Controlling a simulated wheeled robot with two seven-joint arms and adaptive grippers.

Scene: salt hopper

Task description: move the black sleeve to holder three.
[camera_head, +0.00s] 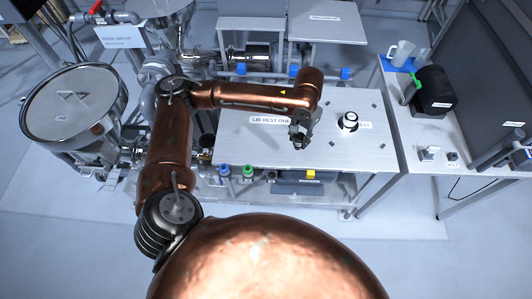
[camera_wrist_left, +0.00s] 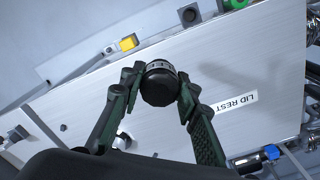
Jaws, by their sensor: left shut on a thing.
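My left gripper (camera_head: 300,138) is over the grey metal plate (camera_head: 245,145) marked LID REST ONE. In the left wrist view, its two green-black fingers (camera_wrist_left: 158,88) are shut on a short, round black piece with a pale grey band, which looks like the black sleeve (camera_wrist_left: 159,86). In the head view this piece is mostly hidden by the gripper and hard to make out. A shadow on the plate beside it suggests that it is held above the surface. I cannot tell which place is holder three. My right gripper is not in view.
A black knob with a white ring (camera_head: 348,121) stands on the plate, right of the gripper. A steel hopper (camera_head: 74,103) is at left. The right table holds a black cylinder (camera_head: 434,91) and a clear jug (camera_head: 401,52). Blue, green and yellow (camera_head: 311,175) parts line the front edge.

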